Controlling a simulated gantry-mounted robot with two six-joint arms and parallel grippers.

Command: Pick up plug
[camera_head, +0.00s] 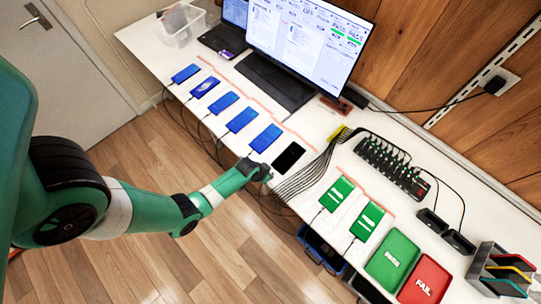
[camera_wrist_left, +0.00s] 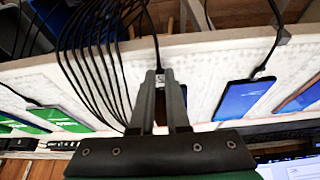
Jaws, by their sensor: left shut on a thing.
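My left gripper (camera_head: 262,174) is at the table's front edge, beside the near end of a black-screened phone (camera_head: 289,156). In the left wrist view, the gripper's fingers (camera_wrist_left: 166,82) are closed on a small plug (camera_wrist_left: 159,72) at the end of a dark cable (camera_wrist_left: 152,32). The plug's tip is hidden by the fingers, so I cannot tell whether it touches the phone. The black phone is mostly hidden behind the gripper in that view. My right gripper is not in view.
Several blue-screened phones (camera_head: 242,119) with cables lie left of the black phone. Two green-screened phones (camera_head: 337,194) lie right, beyond a bundle of dark cables (camera_head: 310,175). A green PASS tray (camera_head: 393,259) and red FAIL tray (camera_head: 425,281) stand farther right. A charging hub (camera_head: 390,166) is behind.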

